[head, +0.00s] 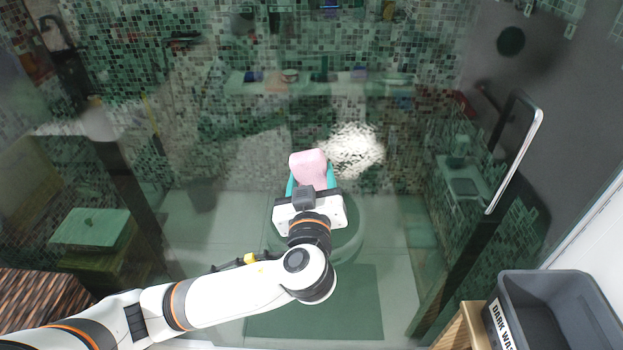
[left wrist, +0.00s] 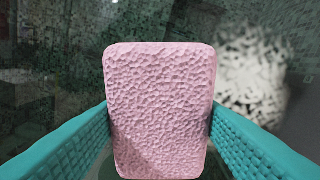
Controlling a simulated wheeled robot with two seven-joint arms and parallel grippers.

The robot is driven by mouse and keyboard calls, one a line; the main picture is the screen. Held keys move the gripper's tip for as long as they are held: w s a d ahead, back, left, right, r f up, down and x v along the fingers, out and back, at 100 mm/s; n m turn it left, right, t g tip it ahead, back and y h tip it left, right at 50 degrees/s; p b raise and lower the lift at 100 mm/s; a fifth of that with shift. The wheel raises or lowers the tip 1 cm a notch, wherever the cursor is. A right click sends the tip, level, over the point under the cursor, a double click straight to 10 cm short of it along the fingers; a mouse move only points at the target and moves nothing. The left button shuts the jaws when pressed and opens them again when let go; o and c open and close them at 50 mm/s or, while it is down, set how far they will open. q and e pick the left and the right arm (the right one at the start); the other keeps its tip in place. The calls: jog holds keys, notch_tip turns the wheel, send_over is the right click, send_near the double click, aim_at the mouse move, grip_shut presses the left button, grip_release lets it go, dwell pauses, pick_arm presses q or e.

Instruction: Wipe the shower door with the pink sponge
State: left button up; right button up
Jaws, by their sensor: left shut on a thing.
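The pink sponge (head: 309,168) is held up in front of the glass shower door (head: 230,150). My left gripper (head: 311,181) is shut on it, with a teal finger on each side. In the left wrist view the sponge (left wrist: 160,110) fills the middle between the teal fingers. A whitish speckled patch (head: 355,150) shows on the door just right of the sponge; it also shows in the left wrist view (left wrist: 252,85). I cannot tell whether the sponge touches the glass. My right gripper is not in view.
A metal door handle (head: 517,160) is on the right. A grey bin (head: 555,310) with a label stands at the lower right on a wooden piece (head: 463,326). A woven brown surface (head: 40,300) is at the lower left. Through the glass are mosaic tiles and a shelf.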

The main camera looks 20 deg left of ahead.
pick_arm(q)
jog(key=shift+b+x, duration=0.45)
jog(key=shift+x, duration=0.6)
